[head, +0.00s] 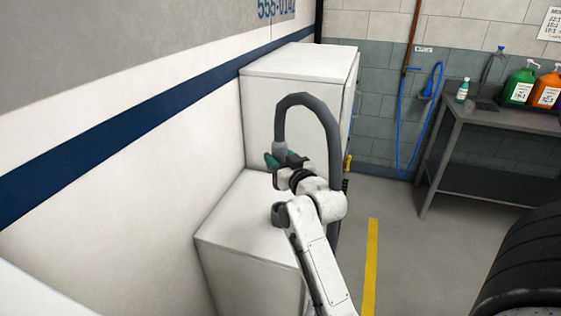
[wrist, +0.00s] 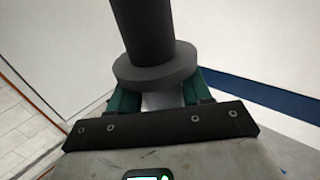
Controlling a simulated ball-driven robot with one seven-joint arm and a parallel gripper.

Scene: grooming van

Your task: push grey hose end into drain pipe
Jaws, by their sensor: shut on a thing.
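The grey hose (head: 318,110) rises from my gripper, arcs over and runs down on the right behind my arm. My gripper (head: 274,160) has teal fingers and is shut on the grey hose end (head: 280,146). In the wrist view the hose end (wrist: 155,66) shows as a dark cylinder with a wide collar, and the gripper (wrist: 160,98) holds it just below the collar. The drain pipe (head: 277,214) looks to be the short dark grey stub on the low white cabinet top. It is below the gripper, apart from it, and partly hidden by my arm. The hose tip is hidden.
The low white cabinet (head: 225,232) stands against the left wall, with a taller white cabinet (head: 300,60) behind it. A metal table (head: 490,118) with bottles stands at the right. A black tyre-like shape (head: 525,265) fills the lower right. Floor between is clear.

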